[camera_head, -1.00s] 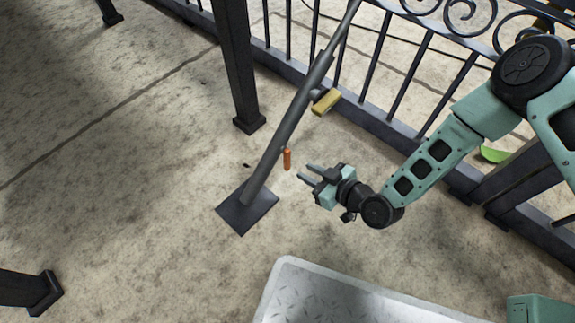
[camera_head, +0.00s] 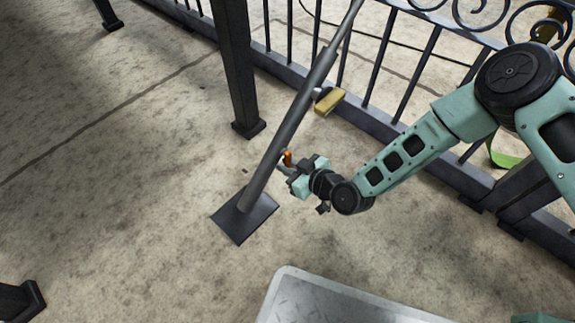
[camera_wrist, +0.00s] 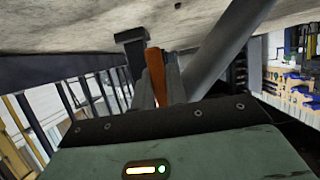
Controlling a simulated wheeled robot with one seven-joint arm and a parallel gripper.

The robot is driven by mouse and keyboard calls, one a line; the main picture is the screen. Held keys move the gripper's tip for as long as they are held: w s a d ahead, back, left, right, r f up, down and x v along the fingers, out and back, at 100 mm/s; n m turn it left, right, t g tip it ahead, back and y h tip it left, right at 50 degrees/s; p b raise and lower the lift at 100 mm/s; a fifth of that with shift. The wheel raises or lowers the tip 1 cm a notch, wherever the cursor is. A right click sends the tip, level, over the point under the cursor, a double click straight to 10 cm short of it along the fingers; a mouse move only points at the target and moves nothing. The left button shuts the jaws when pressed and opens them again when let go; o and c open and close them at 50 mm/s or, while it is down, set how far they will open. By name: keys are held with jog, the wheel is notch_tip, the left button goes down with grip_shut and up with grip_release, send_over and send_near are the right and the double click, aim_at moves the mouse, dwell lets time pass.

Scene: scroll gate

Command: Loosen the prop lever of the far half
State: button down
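The prop is a grey pole (camera_head: 276,142) leaning from a dark square foot plate (camera_head: 240,216) up to the railing. Its small orange lever (camera_head: 287,158) sticks out low on the pole; it also shows in the wrist view (camera_wrist: 155,72). My gripper (camera_head: 285,169) is at the lever, just right of the pole. In the wrist view, the grey fingers (camera_wrist: 160,92) stand close on both sides of the lever and appear shut on it. The fingertips are partly hidden behind the lever.
A dark post (camera_head: 236,70) stands behind the pole on the left. The dark barred gate (camera_head: 385,60) with scrolls runs across the back right. A pale metal platform edge (camera_head: 330,300) is at the bottom.

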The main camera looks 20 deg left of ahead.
jog(key=shift+r+p, duration=0.1)
jog(key=shift+p, duration=0.2)
jog(key=n+p, duration=0.1)
jog(key=p, duration=0.1)
jog(key=w+n+t+p, duration=0.1)
jog(key=p, duration=0.1)
jog(key=shift+w+d+r+t+h, duration=0.15)
jog(key=shift+d+r+t+h, duration=0.15)
jog(key=shift+r+h, duration=0.1)
jog(key=shift+w+d+r+n+t+p, duration=0.25)
jog(key=shift+w+r+n+t+p, duration=0.35)
jog(key=shift+n+t+p, duration=0.65)
jog(key=shift+w+d+r+n+t+p, duration=0.3)
jog(key=shift+w+r+n+t+p, duration=0.3)
jog(key=shift+n+p, duration=1.15)
jog(key=shift+w+d+r+n+t+p, duration=0.25)
jog(key=shift+w+r+n+t+p, duration=0.35)
jog(key=shift+n+t+p, duration=0.85)
jog(key=shift+n+g, duration=0.45)
jog(key=shift+g, duration=0.05)
jog(key=c, duration=1.7)
grip_release()
jog(key=shift+y, duration=0.3)
jog(key=shift+b, duration=0.3)
